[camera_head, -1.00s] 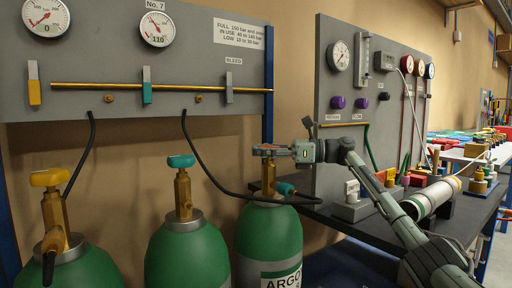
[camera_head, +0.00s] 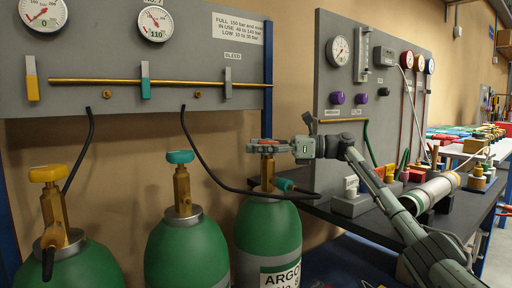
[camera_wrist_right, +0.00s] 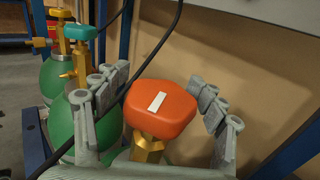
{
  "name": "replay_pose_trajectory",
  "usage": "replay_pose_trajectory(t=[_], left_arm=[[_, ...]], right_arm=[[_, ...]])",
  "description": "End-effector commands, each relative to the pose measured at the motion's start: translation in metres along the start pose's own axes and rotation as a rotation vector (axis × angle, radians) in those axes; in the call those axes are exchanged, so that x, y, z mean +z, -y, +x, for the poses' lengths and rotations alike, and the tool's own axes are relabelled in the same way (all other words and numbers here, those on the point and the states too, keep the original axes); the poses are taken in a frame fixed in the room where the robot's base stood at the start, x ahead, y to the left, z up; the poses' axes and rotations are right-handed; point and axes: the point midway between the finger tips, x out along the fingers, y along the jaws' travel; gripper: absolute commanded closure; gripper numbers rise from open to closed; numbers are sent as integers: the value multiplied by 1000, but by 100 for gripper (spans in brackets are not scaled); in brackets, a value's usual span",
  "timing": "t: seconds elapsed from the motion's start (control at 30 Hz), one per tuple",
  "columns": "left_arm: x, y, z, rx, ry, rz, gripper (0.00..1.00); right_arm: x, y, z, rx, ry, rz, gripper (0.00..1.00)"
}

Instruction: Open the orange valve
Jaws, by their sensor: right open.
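The orange valve (camera_wrist_right: 163,108) is a rounded handwheel with a white mark, on a brass stem (camera_wrist_right: 147,147) in the right wrist view. In the head view its green cylinder (camera_head: 268,232) is the rightmost, labelled ARGON, and the valve top is mostly hidden by my gripper. My right gripper (camera_head: 268,146) is at the valve. In the right wrist view my right gripper (camera_wrist_right: 165,100) is open, with one finger on each side of the orange handwheel and gaps showing. My left gripper is not in view.
Two more green cylinders stand left, with a yellow valve (camera_head: 49,174) and a teal valve (camera_head: 180,157). A gauge panel (camera_head: 130,100) hangs above. A dark bench (camera_head: 385,222) with a pale cylinder (camera_head: 432,193) stands right.

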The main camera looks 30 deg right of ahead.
Motion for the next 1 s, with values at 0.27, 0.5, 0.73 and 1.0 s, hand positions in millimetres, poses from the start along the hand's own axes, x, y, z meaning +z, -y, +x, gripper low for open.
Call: replay_pose_trajectory(t=[0.27,0.5,0.73,1.0], left_arm=[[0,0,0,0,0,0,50],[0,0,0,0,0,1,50],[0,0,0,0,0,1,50],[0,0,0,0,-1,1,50]], right_arm=[[-1,1,-40,-5,-2,1,30],[-1,1,-91,-4,-2,1,30],[0,0,-117,-2,-1,1,30],[0,0,-120,0,-1,0,30]])
